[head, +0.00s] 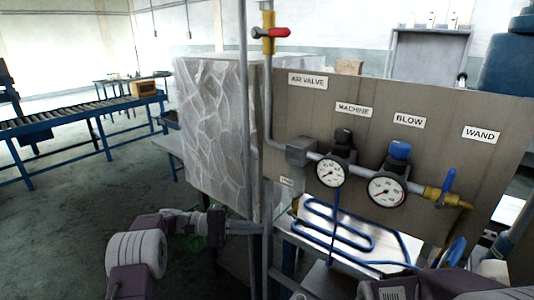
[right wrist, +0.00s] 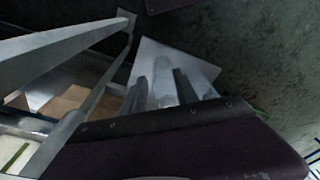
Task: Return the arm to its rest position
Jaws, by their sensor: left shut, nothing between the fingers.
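My left arm (head: 140,252) comes in from the lower left of the head view. Its gripper (head: 246,228) points right, near the upright grey pipe, and is shut and empty. I cannot tell if it touches the pipe. My right arm (head: 430,286) lies along the bottom right edge, below the panel; its gripper does not show there. In the right wrist view, grey finger-like parts (right wrist: 165,88) stand above a dark purple body. A pale shape lies between or behind them, so the right jaws are unclear.
A brown panel (head: 400,135) carries labels, two gauges and valves. A red-handled valve (head: 272,33) sits on the pipe above. A blue coiled hose (head: 340,232) lies on a metal table. A roller conveyor (head: 80,118) stands at the far left. Floor at left is clear.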

